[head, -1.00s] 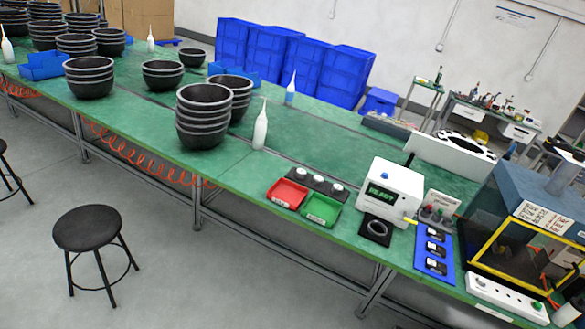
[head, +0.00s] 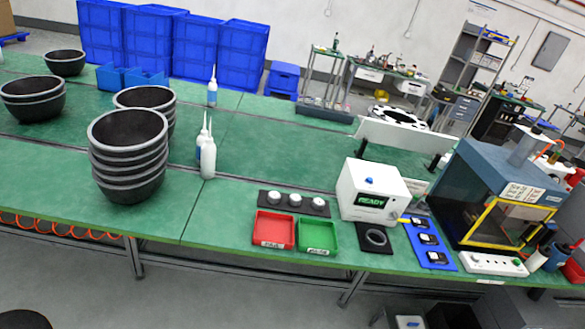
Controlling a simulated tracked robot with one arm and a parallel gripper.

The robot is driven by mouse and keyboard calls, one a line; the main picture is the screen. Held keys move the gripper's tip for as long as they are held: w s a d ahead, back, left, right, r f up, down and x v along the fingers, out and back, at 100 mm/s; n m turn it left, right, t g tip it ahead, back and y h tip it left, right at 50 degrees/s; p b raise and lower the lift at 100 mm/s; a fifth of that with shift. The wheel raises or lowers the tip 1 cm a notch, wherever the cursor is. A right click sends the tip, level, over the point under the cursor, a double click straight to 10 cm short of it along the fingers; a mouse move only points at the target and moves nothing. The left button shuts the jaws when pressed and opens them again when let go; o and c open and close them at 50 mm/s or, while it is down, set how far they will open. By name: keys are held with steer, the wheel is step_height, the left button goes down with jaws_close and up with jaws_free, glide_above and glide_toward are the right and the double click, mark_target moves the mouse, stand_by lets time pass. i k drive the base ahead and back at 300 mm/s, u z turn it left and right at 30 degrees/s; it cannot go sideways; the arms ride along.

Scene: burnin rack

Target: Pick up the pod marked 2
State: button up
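No marking "2" can be read at this size, so I cannot tell which thing is the pod marked 2. Three small round white-topped pieces (head: 295,199) sit in a row on a dark strip (head: 262,206) behind the red and green trays. Three small black pieces (head: 428,239) lie in a row on a blue mat (head: 447,266) to the right of the white box. Their labels are too small to read. My gripper is not in view.
A white box reading READY (head: 350,190) stands behind a black ring fixture (head: 376,237). A red tray (head: 273,231) and green tray (head: 317,236) lie to its left. A blue-topped enclosure (head: 480,180) stands right. Stacked black bowls (head: 128,160) and white bottles (head: 208,158) stand left.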

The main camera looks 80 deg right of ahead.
mark_target(273, 196)
steer(key=z, duration=0.55)
steer(key=i, duration=1)
steer(key=z, duration=0.9)
steer(key=i, duration=0.4)
steer(key=z, duration=0.2)
steer(key=k, duration=0.9)
steer(key=z, duration=0.2)
steer(key=i, duration=0.9)
steer(key=u, duration=0.1)
